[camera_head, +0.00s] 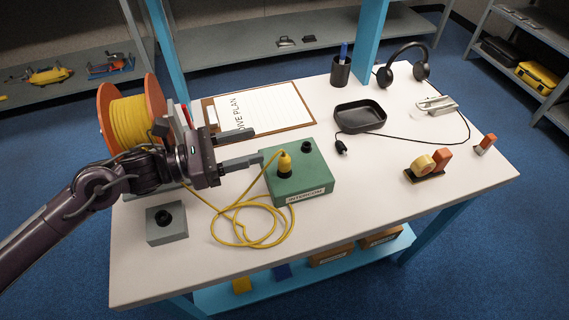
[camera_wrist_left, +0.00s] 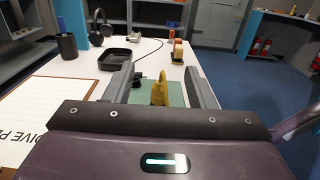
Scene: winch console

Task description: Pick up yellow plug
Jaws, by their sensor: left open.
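The yellow plug (camera_head: 285,163) stands upright on top of the green intercom box (camera_head: 313,180), in its left socket. A yellow cord runs from the plug and lies in loops on the table. My left gripper (camera_head: 256,147) is open and empty, just left of the plug, with its fingers pointing right. In the left wrist view the plug (camera_wrist_left: 159,90) shows between the two open fingers (camera_wrist_left: 158,70), and the green box (camera_wrist_left: 176,94) lies behind it. My right gripper is not in view.
A grey box (camera_head: 166,225) with a black socket stands at the front left. A cable spool (camera_head: 130,120) and a clipboard (camera_head: 262,110) lie behind my gripper. A black tray (camera_head: 360,117), a headset (camera_head: 404,64) and a pen cup (camera_head: 341,72) stand farther back.

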